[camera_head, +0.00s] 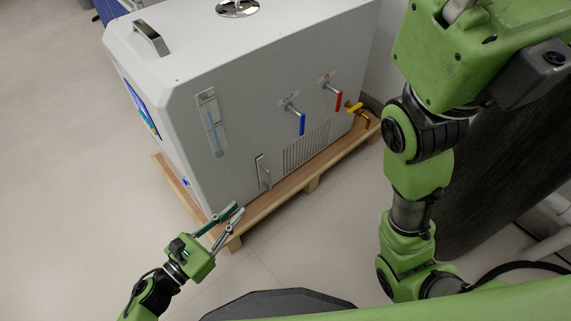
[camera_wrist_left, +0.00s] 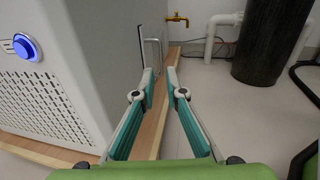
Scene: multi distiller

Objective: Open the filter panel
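The filter panel (camera_head: 259,168) is a small grey plate with an upright bar handle (camera_head: 266,177), low on the side of the white distiller (camera_head: 240,95). In the left wrist view the handle (camera_wrist_left: 153,56) stands out from the panel, straight ahead beyond the fingertips. I cannot tell whether the panel is fully closed. My left gripper (camera_head: 238,212) is open and empty, near the distiller's lower corner, short of the handle and apart from it. It also shows in the left wrist view (camera_wrist_left: 161,76) with a gap between the fingertips. My right gripper is out of view.
The distiller stands on a wooden pallet (camera_head: 285,191) whose edge runs below my left gripper. Blue (camera_head: 301,123) and red (camera_head: 338,101) valve handles and a yellow tap (camera_head: 354,107) stick out above the panel and to its right. The floor in front is clear.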

